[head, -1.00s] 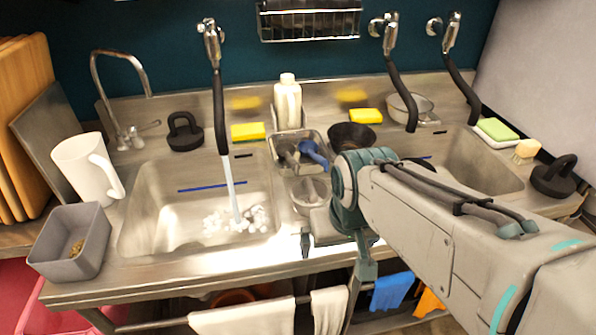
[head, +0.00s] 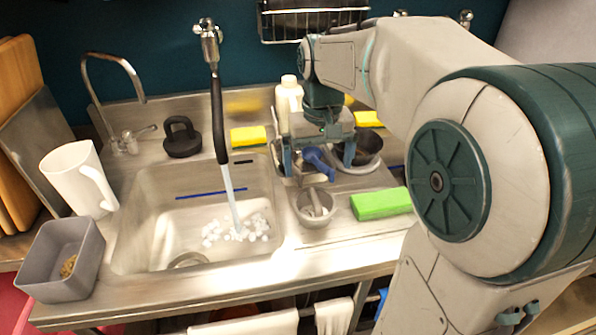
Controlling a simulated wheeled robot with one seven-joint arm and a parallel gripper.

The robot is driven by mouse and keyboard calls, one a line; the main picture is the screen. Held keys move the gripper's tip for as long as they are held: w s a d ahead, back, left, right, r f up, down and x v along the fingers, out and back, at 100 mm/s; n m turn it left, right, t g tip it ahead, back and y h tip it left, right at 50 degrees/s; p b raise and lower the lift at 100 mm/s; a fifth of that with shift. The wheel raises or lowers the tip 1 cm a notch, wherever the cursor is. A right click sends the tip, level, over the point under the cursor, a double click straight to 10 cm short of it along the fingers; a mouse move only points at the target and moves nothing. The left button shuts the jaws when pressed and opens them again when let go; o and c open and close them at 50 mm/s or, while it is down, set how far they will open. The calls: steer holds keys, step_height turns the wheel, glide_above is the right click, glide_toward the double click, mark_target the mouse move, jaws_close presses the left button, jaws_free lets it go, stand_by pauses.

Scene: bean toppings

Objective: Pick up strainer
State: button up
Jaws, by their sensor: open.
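My gripper (head: 318,164) is open and points down over the small steel tray between the two basins. Its fingers stand on either side of a blue-handled utensil (head: 318,158); I cannot tell whether they touch it. A small grey metal cup (head: 315,208) with a stick-like piece inside sits just in front of the gripper; I cannot tell whether it is the strainer. A dark bowl (head: 368,146) is right of the gripper, partly behind its right finger. No other strainer shows clearly, and my arm hides the right side of the sink.
Water runs from a hanging tap (head: 217,110) into the left basin (head: 150,225). A white bottle (head: 289,96) and yellow sponges (head: 248,136) stand behind. A green block (head: 381,204) lies right of the cup. A white jug (head: 78,178) and grey box (head: 50,262) are at left.

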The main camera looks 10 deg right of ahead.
mark_target(314, 194)
steer(key=f, duration=0.2)
steer(key=w+f, duration=0.1)
steer(key=f, duration=0.2)
steer(key=w+f, duration=0.1)
steer(key=f, duration=0.1)
steer(key=shift+w+a+f, duration=0.1)
steer(key=shift+a+f, duration=0.05)
steer(key=shift+f, duration=0.15)
steer(key=f, duration=0.4)
steer(key=shift+s+f, duration=0.3)
steer(key=shift+f, duration=0.6)
steer(key=c, duration=1.1)
steer(key=shift+r, duration=0.3)
